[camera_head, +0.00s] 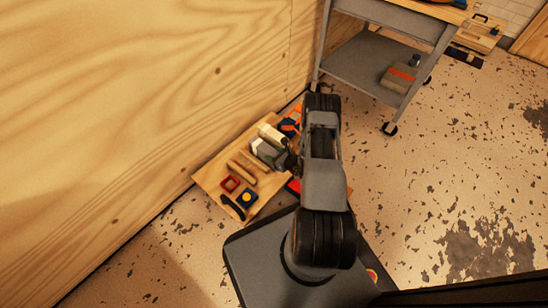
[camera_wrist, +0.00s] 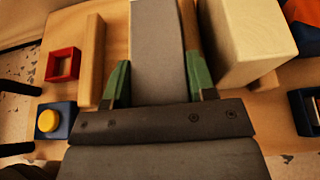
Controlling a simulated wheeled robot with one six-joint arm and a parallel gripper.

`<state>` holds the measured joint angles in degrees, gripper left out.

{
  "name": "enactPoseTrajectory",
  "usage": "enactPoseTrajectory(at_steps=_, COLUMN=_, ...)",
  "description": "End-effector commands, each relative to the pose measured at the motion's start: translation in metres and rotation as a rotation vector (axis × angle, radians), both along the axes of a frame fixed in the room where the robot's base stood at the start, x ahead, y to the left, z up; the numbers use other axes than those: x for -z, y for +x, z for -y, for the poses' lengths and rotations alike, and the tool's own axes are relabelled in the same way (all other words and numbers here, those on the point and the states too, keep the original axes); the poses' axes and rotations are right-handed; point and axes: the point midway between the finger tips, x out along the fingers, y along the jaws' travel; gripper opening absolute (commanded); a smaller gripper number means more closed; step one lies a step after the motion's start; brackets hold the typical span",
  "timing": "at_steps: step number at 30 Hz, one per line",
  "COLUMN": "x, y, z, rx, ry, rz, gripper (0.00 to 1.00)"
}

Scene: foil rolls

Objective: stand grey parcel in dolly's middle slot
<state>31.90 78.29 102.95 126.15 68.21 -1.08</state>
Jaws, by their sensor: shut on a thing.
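The dolly (camera_head: 212,180) is a low wooden board on the floor beside a plywood wall, with wooden bars on it. The grey parcel (camera_wrist: 157,45) is a flat-sided block between my gripper's green fingertips in the wrist view. It also shows in the head view (camera_head: 267,152), partly hidden by my gripper (camera_head: 290,163). My gripper (camera_wrist: 157,85) is shut on the parcel. One wooden bar (camera_wrist: 95,60) is left of the parcel and another lies close on its right, partly hidden. The parcel's bottom is hidden, so I cannot tell whether it touches the board.
A cream block (camera_wrist: 245,45) stands right of the parcel. A red square frame (camera_wrist: 63,65) and a blue box with a yellow button (camera_wrist: 54,122) lie left. An orange and blue thing (camera_head: 289,126) is at the far end. A grey cart (camera_head: 365,75) stands behind.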

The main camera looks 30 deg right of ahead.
Motion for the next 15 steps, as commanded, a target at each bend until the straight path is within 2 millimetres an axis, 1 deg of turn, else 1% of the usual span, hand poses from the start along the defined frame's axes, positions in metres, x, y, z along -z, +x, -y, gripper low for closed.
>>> enactPoseTrajectory(at_steps=5, x=-0.0027, y=0.0007, z=0.0006, rx=0.000, ry=-0.001, rz=0.005, gripper=0.09)
enactPoseTrajectory(at_steps=10, x=0.0015, y=0.0006, z=0.0005, rx=0.001, ry=0.000, rz=0.004, gripper=0.09)
enactPoseTrajectory(at_steps=11, x=0.0023, y=0.0000, z=0.0002, rx=0.000, ry=0.000, rz=0.001, gripper=0.52)
enactPoseTrajectory(at_steps=15, x=0.0012, y=-0.0001, z=0.0002, rx=0.000, ry=0.000, rz=0.001, gripper=0.65)
